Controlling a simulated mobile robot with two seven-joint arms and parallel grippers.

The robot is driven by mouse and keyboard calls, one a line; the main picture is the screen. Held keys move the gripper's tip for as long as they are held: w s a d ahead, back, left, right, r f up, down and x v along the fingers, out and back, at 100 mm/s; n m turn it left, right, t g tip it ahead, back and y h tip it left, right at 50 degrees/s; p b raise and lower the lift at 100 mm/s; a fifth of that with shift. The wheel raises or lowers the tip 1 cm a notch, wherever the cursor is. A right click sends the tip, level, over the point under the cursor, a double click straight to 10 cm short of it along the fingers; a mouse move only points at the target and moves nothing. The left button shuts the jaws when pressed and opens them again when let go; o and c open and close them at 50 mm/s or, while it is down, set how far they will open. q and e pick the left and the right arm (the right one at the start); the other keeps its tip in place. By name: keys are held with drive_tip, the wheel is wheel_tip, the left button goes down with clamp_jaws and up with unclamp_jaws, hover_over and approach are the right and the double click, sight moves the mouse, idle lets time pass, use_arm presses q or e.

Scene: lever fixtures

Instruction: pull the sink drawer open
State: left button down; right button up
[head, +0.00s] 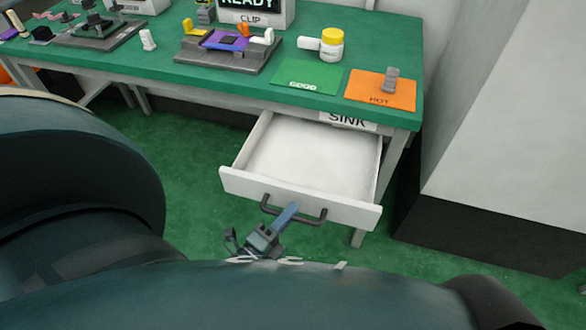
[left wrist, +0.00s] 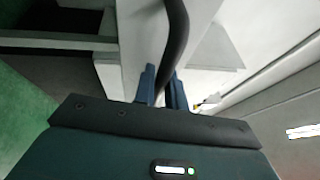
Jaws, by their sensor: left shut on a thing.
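The white sink drawer (head: 302,198) stands pulled out from under the green-topped table, below the SINK label (head: 347,120). Its inside looks empty in the head view. A dark bar handle (head: 313,217) runs across its front. My left gripper (head: 290,211) is at the middle of the handle, shut on it. In the left wrist view the blue fingers (left wrist: 164,88) sit on either side of the dark handle (left wrist: 176,35). My right gripper does not show in either view.
The green table (head: 140,68) carries an orange HOT mat (head: 365,98) with a grey piece, a green mat (head: 300,80), a yellow-lidded jar (head: 332,46) and a fixture (head: 222,56). A large white block (head: 500,150) stands at right. Green floor (head: 195,200) is clear left of the drawer.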

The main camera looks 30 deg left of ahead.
use_arm(q)
drive_tip(key=shift+s, duration=0.2)
drive_tip(key=c, duration=1.5)
unclamp_jaws()
drive_tip(key=shift+o, duration=0.2)
drive_tip(key=v, duration=1.3)
drive_tip(key=shift+b, duration=0.35)
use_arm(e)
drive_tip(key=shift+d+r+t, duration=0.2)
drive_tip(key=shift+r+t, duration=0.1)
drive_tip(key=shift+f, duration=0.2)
use_arm(q)
drive_tip(key=shift+s, duration=0.1)
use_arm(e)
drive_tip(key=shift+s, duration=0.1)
